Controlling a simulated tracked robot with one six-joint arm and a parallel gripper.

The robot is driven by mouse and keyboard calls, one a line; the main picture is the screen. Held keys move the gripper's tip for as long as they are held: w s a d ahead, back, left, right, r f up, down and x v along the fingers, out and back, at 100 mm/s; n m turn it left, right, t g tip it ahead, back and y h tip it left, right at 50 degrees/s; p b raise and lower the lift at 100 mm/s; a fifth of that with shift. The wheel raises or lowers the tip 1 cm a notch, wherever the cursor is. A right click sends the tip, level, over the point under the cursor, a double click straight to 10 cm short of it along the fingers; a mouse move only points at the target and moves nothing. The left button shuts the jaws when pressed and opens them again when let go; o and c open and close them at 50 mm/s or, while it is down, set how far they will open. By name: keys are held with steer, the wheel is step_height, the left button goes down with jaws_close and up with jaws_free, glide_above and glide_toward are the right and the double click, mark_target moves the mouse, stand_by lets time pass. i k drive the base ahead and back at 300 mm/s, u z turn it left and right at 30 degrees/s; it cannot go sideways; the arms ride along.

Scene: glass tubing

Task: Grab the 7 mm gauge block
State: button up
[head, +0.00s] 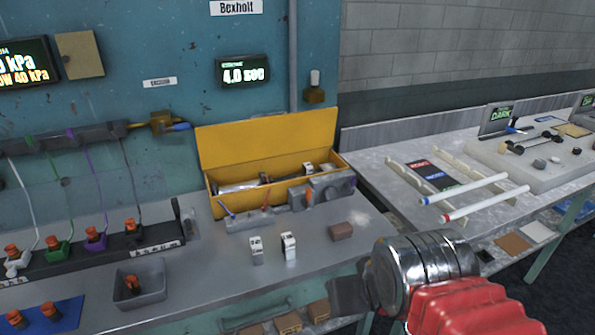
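Two small upright blocks with white, dark-marked tops stand on the metal bench, a left one (256,250) and a right one (289,246). They may be gauge blocks, but their markings are too small to read, so I cannot tell which, if either, is 7 mm. A brown block (341,231) lies to their right. My gripper (347,295) is at the lower right, at the end of a silver wrist and red arm. It appears in front of the bench edge, apart from these blocks. Its fingers are not clear, so its opening cannot be told.
A yellow open-lidded box (213,205) holding tools stands behind the blocks, with a grey fixture (252,223) before it. A grey bin (152,294) and a black connector rack (105,259) are left. The right table (400,205) carries glass tubes (485,205). Bare bench lies left of the blocks.

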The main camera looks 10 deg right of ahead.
mark_target(307, 167)
steer(key=u, duration=0.55)
steer(key=i, duration=0.95)
steer(key=u, duration=0.45)
